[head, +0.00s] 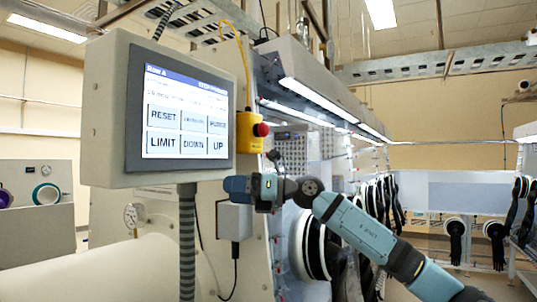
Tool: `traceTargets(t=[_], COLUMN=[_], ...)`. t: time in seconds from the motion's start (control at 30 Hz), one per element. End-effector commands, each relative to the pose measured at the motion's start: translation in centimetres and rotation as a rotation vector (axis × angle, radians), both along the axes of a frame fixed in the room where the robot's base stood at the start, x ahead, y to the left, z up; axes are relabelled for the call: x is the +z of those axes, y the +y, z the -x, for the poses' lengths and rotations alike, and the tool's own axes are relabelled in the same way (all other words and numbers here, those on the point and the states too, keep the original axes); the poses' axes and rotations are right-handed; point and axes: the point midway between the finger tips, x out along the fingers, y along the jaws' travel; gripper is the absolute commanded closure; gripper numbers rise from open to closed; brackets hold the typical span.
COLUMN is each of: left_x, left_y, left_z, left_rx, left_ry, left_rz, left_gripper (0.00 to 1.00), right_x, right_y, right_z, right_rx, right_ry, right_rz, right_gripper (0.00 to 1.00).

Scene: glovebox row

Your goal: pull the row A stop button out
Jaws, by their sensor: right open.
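The stop button is a red mushroom knob (261,130) on the right side of a yellow box (247,133). The box hangs beside the control panel, with a yellow cable rising from it. I cannot tell whether the button is pressed in or out. My right gripper (232,187) is below the yellow box, at the panel's lower right corner, pointing left. It is open and apart from the button; its fingertips are hard to make out. My left gripper is not in view.
The control panel (105,112) with its lit touchscreen (188,118) fills the left, on a ribbed post (187,245). A grey box (234,221) sits below my gripper. Glovebox gloves (318,246) hang behind my right arm. The aisle at right looks open.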

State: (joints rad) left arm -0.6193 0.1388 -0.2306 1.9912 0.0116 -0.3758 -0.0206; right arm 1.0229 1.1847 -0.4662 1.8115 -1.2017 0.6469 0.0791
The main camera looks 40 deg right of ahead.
Motion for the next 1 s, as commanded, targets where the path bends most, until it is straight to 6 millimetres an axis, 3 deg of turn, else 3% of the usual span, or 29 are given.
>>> traceTargets(t=[0.03,0.2,0.33,0.47,0.67,1.0], left_x=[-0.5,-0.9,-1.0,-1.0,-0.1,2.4], left_y=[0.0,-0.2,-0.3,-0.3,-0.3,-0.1], left_z=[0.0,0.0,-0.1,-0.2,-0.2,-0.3], left_rx=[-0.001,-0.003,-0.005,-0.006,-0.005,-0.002], left_ry=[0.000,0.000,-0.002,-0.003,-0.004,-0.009], left_rz=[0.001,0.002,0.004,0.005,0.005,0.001], left_gripper=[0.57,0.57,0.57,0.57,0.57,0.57], right_x=[3.1,10.4,13.6,15.0,15.5,15.7], right_y=[-2.4,-9.4,-13.1,-14.9,-14.7,-12.6], right_z=[1.5,6.6,9.9,11.5,10.1,3.3], right_rx=[-0.065,-0.275,-0.395,-0.457,-0.467,-0.464], right_ry=[-0.054,-0.155,-0.190,-0.202,-0.204,-0.203], right_rz=[0.080,0.279,0.354,0.387,0.393,0.390], right_gripper=[0.33,0.33,0.33,0.33,0.33,0.33])
